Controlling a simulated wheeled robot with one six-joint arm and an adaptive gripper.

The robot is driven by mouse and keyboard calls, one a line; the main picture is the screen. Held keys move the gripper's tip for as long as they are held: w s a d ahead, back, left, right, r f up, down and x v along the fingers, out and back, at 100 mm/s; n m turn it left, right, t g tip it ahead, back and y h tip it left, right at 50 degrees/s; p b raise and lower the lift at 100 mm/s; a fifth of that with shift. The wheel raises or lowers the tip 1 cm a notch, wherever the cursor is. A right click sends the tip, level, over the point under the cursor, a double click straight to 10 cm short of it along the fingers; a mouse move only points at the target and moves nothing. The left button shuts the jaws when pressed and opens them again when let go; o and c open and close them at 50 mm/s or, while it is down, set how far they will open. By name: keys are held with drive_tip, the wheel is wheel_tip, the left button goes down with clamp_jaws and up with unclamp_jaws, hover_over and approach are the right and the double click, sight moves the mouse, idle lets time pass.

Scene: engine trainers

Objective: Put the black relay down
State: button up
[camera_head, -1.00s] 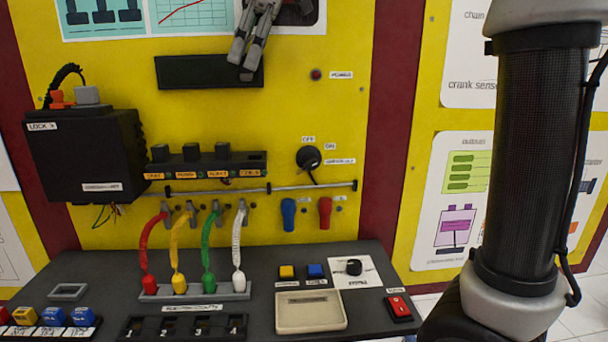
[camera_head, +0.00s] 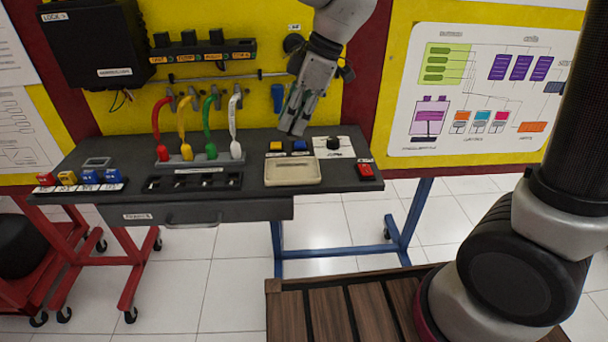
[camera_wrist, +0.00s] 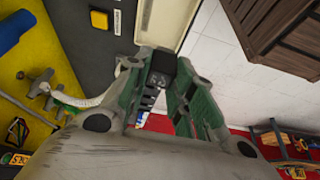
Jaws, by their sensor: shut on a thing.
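The black relay (camera_wrist: 163,68) is a small dark block between the fingertips of my gripper (camera_wrist: 160,82) in the wrist view. My gripper is shut on it. In the head view my gripper (camera_head: 293,125) hangs fingers down over the rear of the dark bench top, just above the yellow and blue blocks. The relay cannot be made out there. The shallow beige tray (camera_head: 292,181) lies in front of my gripper on the bench, and looks empty. Its edge also shows beyond my fingertips in the wrist view (camera_wrist: 154,22).
A yellow block (camera_head: 276,147), a blue block (camera_head: 299,146) and a black knob (camera_head: 333,143) stand behind the tray. A red switch (camera_head: 365,170) is at its right. Coloured cables (camera_head: 208,130) and a slotted black rack (camera_head: 195,182) are at left. Three black blocks (camera_head: 188,38) top a panel unit.

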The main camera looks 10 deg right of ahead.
sight(293, 136)
drive_tip(key=f, duration=0.5)
drive_tip(key=shift+w+a+f, duration=0.1)
drive_tip(key=shift+w+a, duration=0.05)
drive_tip(key=shift+w, duration=0.25)
drive_tip(key=shift+f, duration=2.3)
drive_tip(key=shift+f, duration=0.15)
drive_tip(key=o, duration=0.9)
drive_tip(key=v, duration=1.1)
drive_tip(key=s+d+r+m+t+h, duration=0.1)
drive_tip(key=s+d+r+m, duration=0.25)
drive_tip(key=d, duration=0.45)
drive_tip(key=s+d+r+m+t+h, duration=0.1)
drive_tip(key=s+d+r+m, duration=0.2)
drive_tip(key=d, duration=0.5)
drive_tip(key=s+d+m+t+h, duration=0.2)
drive_tip(key=s+d+m, duration=0.7)
drive_tip(key=d+m, duration=0.2)
drive_tip(key=shift+s+d, duration=0.4)
drive_tip(key=shift+d, duration=0.3)
